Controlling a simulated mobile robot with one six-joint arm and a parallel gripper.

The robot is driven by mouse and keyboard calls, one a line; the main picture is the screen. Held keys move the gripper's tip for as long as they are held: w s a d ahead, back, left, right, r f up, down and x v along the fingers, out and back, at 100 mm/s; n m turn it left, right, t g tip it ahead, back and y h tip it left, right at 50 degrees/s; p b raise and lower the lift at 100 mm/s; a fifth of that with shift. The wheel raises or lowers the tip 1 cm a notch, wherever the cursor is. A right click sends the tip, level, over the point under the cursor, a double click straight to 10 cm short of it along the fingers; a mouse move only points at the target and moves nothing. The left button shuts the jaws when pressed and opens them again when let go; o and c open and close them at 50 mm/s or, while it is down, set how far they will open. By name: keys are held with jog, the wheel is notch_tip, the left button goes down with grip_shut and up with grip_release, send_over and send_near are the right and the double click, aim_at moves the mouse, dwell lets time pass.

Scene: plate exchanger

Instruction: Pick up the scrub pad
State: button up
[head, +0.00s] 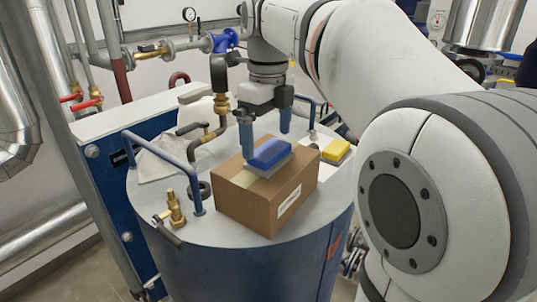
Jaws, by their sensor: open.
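A blue block with a grey underside (269,153), which looks like the scrub pad, lies on top of a brown cardboard box (243,198). My gripper (266,142) points down over the box with its two blue fingers apart. The left finger shows beside the pad's left end, and the right finger ends near the pad's far right edge. I cannot tell whether either finger touches the pad. Nothing is held. A yellow block (335,149) lies to the right, behind the box.
The box stands on the grey top of a blue drum-shaped tank (215,226). A blue handle rail (165,150), a brass valve (175,212) and a pipe elbow (208,125) rise left of the box. A pale cloth (155,162) lies at the left. My arm fills the right side.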

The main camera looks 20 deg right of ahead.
aim_at(270, 149)
jog(key=shift+d+f, duration=0.2)
jog(key=shift+f, duration=1.75)
jog(key=shift+c, duration=0.4)
jog(key=c, duration=0.6)
